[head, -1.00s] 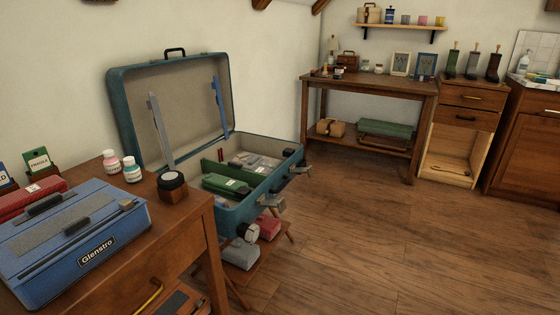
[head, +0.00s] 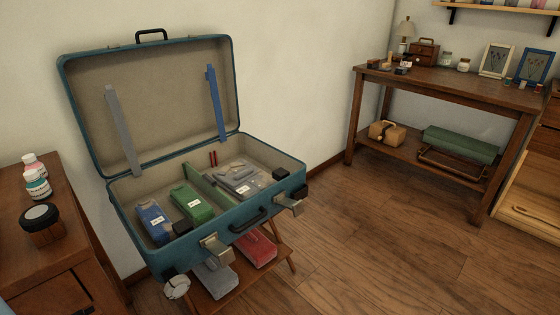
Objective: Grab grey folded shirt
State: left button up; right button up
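An open teal suitcase (head: 120,210) stands on a wooden stand, with its lid raised against the wall. In its right part lies a grey flat pile (head: 240,177) with a small white label; I cannot tell whether it is one folded shirt or several pieces. Left of a green divider (head: 205,186) lie a green folded piece (head: 192,203) and a blue folded piece (head: 155,222), both labelled. On the stand's lower shelf (head: 250,281) are another grey folded piece (head: 216,280) and a red folded piece (head: 256,249), partly hidden by the suitcase. Neither gripper is in view.
A wooden cabinet (head: 40,262) with two small bottles (head: 38,185) and a dark-lidded jar (head: 40,224) stands at the left. A side table (head: 450,90) stands at the back right. The wooden floor (head: 360,240) right of the suitcase is clear. Metal latches (head: 216,250) stick out at the suitcase front.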

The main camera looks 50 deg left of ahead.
aim_at(243, 180)
jog(key=i+u, duration=0.3)
jog(key=i+l+u, duration=0.25)
jog(key=i, duration=0.3)
jog(key=i+u, duration=0.3)
jog(key=i+l+u, duration=0.1)
jog(key=u, duration=0.4)
jog(key=i+l+u, duration=0.2)
jog(key=u, duration=0.3)
jog(key=i+l+u, duration=0.25)
jog(key=u, duration=0.2)
jog(key=i+l+u, duration=0.15)
jog(key=l+u, duration=0.15)
jog(key=u, duration=0.2)
jog(key=l+u, duration=0.3)
jog(key=u, duration=0.2)
